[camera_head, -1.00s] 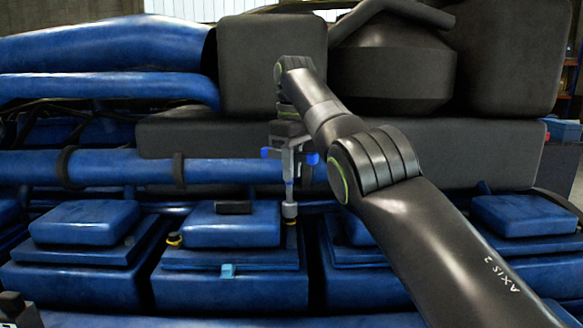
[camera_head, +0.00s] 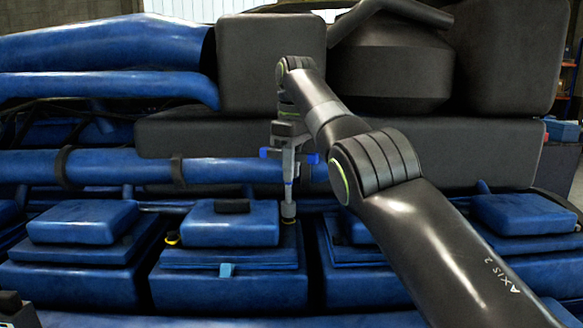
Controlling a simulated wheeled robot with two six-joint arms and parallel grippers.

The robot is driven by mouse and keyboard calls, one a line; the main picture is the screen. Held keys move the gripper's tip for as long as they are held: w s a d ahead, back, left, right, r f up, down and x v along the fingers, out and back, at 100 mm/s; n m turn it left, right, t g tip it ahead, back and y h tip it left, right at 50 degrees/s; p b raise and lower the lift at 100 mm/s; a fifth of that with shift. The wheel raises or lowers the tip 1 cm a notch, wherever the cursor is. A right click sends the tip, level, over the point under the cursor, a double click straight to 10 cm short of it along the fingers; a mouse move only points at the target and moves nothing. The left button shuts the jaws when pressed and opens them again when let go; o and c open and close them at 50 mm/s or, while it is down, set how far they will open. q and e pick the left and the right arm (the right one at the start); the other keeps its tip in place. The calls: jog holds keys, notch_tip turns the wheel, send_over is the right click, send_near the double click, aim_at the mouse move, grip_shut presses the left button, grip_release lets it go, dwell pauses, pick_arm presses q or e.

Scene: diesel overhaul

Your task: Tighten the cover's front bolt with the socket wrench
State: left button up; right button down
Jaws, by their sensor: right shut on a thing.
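My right gripper (camera_head: 289,157) is above the right edge of the blue cover (camera_head: 230,228), its blue fingertips on either side of the grey socket wrench. It is shut on the socket wrench (camera_head: 288,190), which hangs upright with its socket end down. The socket end is at a small yellowish bolt or ring at the cover's right side; whether it is seated there I cannot tell. A yellow ring (camera_head: 172,239) shows at the cover's left side. A small light-blue piece (camera_head: 226,269) is on the front face below. A dark part at the lower left corner may be my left gripper (camera_head: 12,306).
Similar blue covers stand on the left (camera_head: 83,222) and right (camera_head: 525,214). A black block (camera_head: 232,206) sits on top of the middle cover. A thick blue pipe (camera_head: 120,168) and dark engine housings (camera_head: 480,155) rise close behind the wrench.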

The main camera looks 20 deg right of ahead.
jog(key=shift+f+b, duration=0.5)
jog(key=shift+f, duration=0.1)
jog(key=m, duration=0.5)
jog(key=shift+a, duration=0.1)
jog(key=c, duration=2)
grip_release()
jog(key=shift+c, duration=0.2)
jog(key=shift+n, duration=0.3)
grip_shut()
jog(key=shift+r, duration=0.1)
jog(key=shift+r+p, duration=1.65)
jog(key=shift+p, duration=0.15)
